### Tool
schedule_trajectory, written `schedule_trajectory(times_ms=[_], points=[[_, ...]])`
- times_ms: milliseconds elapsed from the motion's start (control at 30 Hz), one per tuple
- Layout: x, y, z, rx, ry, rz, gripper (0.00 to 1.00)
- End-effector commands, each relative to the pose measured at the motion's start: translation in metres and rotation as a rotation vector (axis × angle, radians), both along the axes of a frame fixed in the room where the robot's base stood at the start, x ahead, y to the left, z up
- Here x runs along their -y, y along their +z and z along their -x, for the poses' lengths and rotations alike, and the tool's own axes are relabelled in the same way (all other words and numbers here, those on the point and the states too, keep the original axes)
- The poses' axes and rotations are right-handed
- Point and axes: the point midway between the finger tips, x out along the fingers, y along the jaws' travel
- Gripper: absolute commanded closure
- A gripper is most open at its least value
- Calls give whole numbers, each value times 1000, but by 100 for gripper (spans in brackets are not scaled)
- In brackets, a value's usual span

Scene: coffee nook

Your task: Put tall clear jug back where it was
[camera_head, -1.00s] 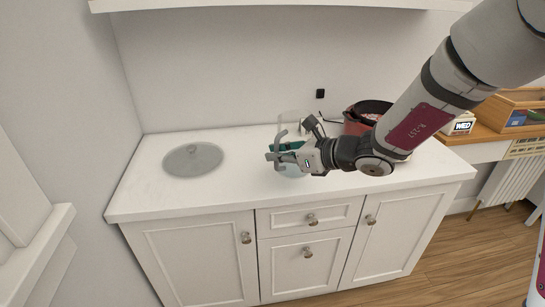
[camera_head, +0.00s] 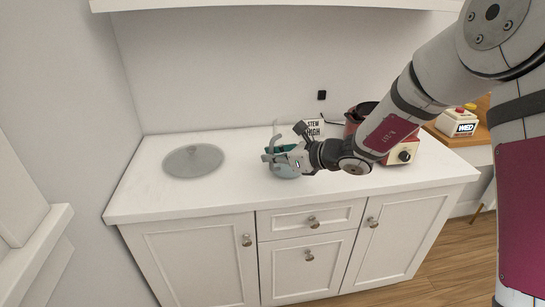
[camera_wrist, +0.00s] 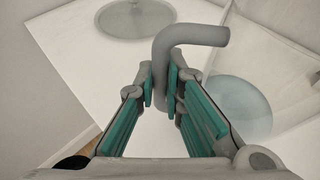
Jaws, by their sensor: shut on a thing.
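The tall clear jug (camera_head: 285,173) is at the middle of the white counter (camera_head: 230,195). Its clear wall is hard to make out in the head view, where my gripper (camera_head: 270,155) covers much of it. In the wrist view, the jug's grey bent handle (camera_wrist: 195,35) passes between the teal finger pads of my gripper (camera_wrist: 162,88), which is shut on it. The jug's pale bluish round base (camera_wrist: 237,107) shows to the right of the fingers. I cannot tell whether the base touches the counter.
A round grey glass lid (camera_head: 193,161) lies on the counter at left. A sign reading STEW HIGH (camera_head: 314,128) stands behind my gripper. A cream cooker (camera_head: 405,152) with a dark red pot (camera_head: 357,112) stands at right, partly behind my arm. The counter's front left is clear.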

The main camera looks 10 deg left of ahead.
Motion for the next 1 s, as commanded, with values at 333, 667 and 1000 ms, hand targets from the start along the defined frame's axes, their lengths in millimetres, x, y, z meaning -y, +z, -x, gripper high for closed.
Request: schedule_trajectory(times_ms=[333, 667, 1000], points=[[0, -2, 0, 0, 0, 0, 70], [5, 3, 2, 1, -2, 0, 70], [59, 29, 32, 1, -4, 1, 70]])
